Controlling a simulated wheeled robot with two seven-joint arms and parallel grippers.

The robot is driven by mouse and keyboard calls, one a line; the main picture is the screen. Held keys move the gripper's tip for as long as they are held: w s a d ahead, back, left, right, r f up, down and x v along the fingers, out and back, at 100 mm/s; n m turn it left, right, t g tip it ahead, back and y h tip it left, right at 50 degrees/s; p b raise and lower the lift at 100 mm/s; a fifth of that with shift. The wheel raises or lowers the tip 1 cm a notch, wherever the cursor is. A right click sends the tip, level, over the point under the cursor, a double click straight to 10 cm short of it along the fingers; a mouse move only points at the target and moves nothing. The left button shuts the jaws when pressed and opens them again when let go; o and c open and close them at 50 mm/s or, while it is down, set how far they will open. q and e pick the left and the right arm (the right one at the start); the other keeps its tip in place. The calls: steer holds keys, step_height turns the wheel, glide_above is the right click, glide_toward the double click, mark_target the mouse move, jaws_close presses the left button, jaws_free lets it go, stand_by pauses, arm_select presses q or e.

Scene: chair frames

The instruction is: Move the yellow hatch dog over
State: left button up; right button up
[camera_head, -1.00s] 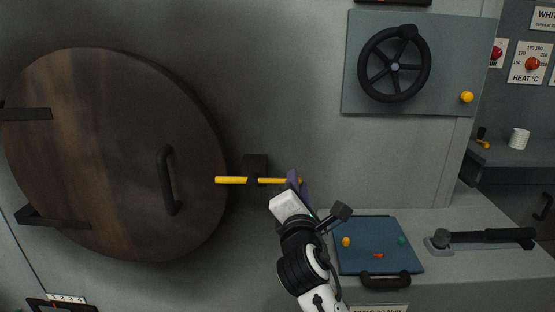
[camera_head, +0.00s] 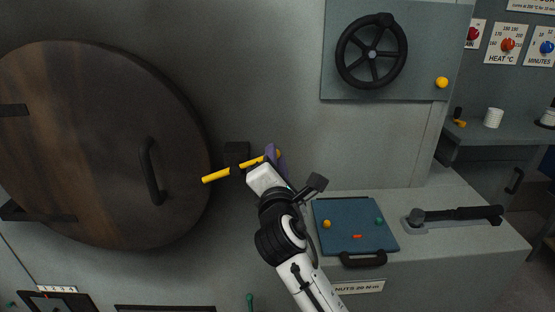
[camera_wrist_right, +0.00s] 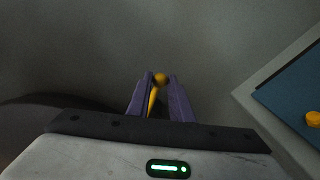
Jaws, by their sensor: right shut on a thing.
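The yellow hatch dog (camera_head: 217,175) is a bar on a black block (camera_head: 236,154) on the grey wall, right of the round wooden hatch (camera_head: 90,145). It is tilted, its left end lower and near the hatch's right edge, its right end higher. My right gripper (camera_head: 273,158) is shut on the bar's right end. In the right wrist view the bar (camera_wrist_right: 153,101) lies between the purple fingers (camera_wrist_right: 160,92). My left gripper is not in view.
A black handwheel (camera_head: 371,51) on a grey panel with a yellow knob (camera_head: 441,82) is above right. A black handle (camera_head: 151,171) stands out from the hatch.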

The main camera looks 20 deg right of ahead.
steer(key=shift+w+a+r+p, duration=0.1)
steer(key=shift+a+r+p, duration=0.25)
steer(key=shift+r, duration=0.15)
steer(key=shift+w+a+r+p, duration=0.1)
steer(key=shift+a+r+p, duration=0.2)
steer(key=shift+r, duration=0.2)
steer(key=shift+d, duration=0.1)
steer(key=shift+w+a+r+p, duration=0.25)
steer(key=shift+a+r+p, duration=0.35)
steer(key=shift+a+r, duration=0.45)
steer(key=shift+r, duration=0.1)
